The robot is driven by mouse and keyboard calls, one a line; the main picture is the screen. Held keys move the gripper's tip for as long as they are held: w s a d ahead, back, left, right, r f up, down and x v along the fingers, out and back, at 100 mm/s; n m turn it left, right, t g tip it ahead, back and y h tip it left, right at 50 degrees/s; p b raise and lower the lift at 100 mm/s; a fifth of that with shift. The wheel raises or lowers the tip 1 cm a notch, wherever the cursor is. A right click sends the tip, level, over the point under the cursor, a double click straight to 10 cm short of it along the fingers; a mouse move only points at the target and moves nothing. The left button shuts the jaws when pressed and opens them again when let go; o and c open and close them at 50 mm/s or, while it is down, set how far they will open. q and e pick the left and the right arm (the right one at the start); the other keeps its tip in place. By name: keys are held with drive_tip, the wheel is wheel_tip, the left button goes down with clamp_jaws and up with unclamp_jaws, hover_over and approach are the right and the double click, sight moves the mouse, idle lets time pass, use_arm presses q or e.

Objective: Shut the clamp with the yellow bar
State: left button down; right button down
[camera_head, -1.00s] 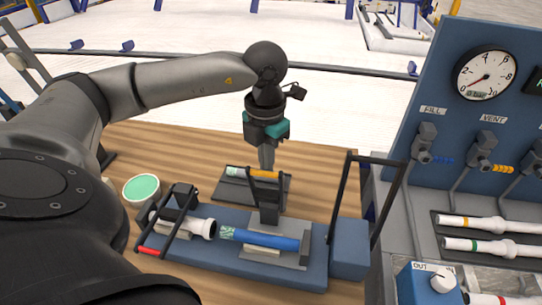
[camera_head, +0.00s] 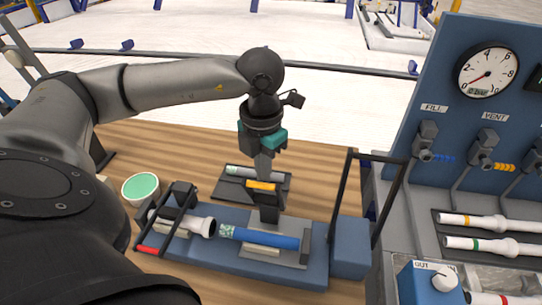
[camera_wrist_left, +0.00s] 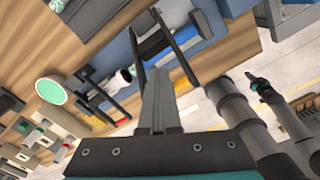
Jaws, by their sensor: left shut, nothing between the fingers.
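The clamp with the yellow bar (camera_head: 261,186) stands at the back of the blue fixture (camera_head: 225,260). Its dark arms (camera_head: 266,207) are raised, with the bar at their top. My left gripper (camera_head: 263,176) is shut and empty. It points down with its tips at the far side of the yellow bar; I cannot tell whether they touch. The shut fingers also show in the left wrist view (camera_wrist_left: 157,100). A blue pipe (camera_head: 265,239) lies in the fixture below the clamp, with a white pipe piece (camera_head: 202,227) at its left. My right gripper is not in view.
A clamp with a red bar (camera_head: 150,250) lies over the white pipe. A blue box (camera_head: 349,248) with a tall black frame (camera_head: 348,190) stands at the right end. A green-topped tub (camera_head: 141,187) is at left, a dark tray (camera_head: 232,186) behind, a gauge panel (camera_head: 450,110) at right.

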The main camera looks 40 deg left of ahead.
use_arm(q)
drive_tip(key=shift+s+d+f+b, duration=0.2)
drive_tip(key=shift+s+d, duration=0.05)
drive_tip(key=shift+s, duration=0.2)
drive_tip(key=shift+s+d+f+b, duration=0.15)
drive_tip(key=shift+s+d, duration=0.1)
drive_tip(key=shift+s, duration=0.2)
drive_tip(key=shift+s+d+f+b, duration=0.3)
drive_tip(key=shift+s+b, duration=0.05)
drive_tip(key=shift+s, duration=0.15)
drive_tip(key=shift+s+d+f+b, duration=0.25)
drive_tip(key=shift+s+f+b, duration=0.1)
drive_tip(key=shift+s, duration=0.15)
drive_tip(key=shift+s, duration=0.1)
